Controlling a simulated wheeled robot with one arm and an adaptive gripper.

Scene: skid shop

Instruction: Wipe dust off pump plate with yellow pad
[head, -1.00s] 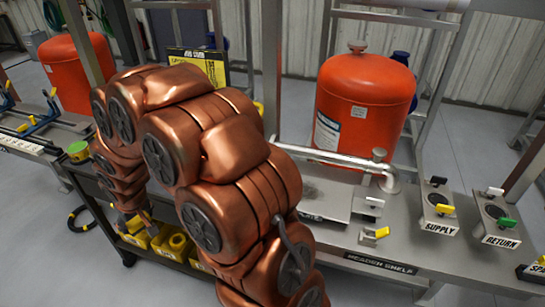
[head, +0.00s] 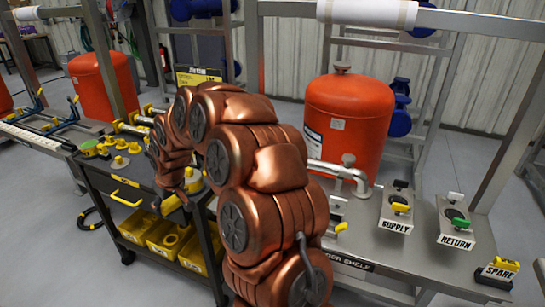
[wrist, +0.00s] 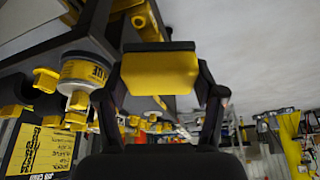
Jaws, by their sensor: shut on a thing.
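The yellow pad (wrist: 159,73) is held in my gripper (wrist: 161,90), with a finger on each side of it in the wrist view. It has a dark strip along its upper edge. In the head view my arm bends left and down, and its end is over the dark tool cart (head: 98,178), apart from the shelf. The pump plate is hidden behind my arm in the head view, so its dust cannot be seen.
A red tank (head: 347,122) with a silver pipe (head: 345,172) stands behind the header shelf (head: 395,255). The supply valve block (head: 397,207) and return valve block (head: 455,222) are on its right. Yellow bins (head: 168,238) fill the cart's lower level.

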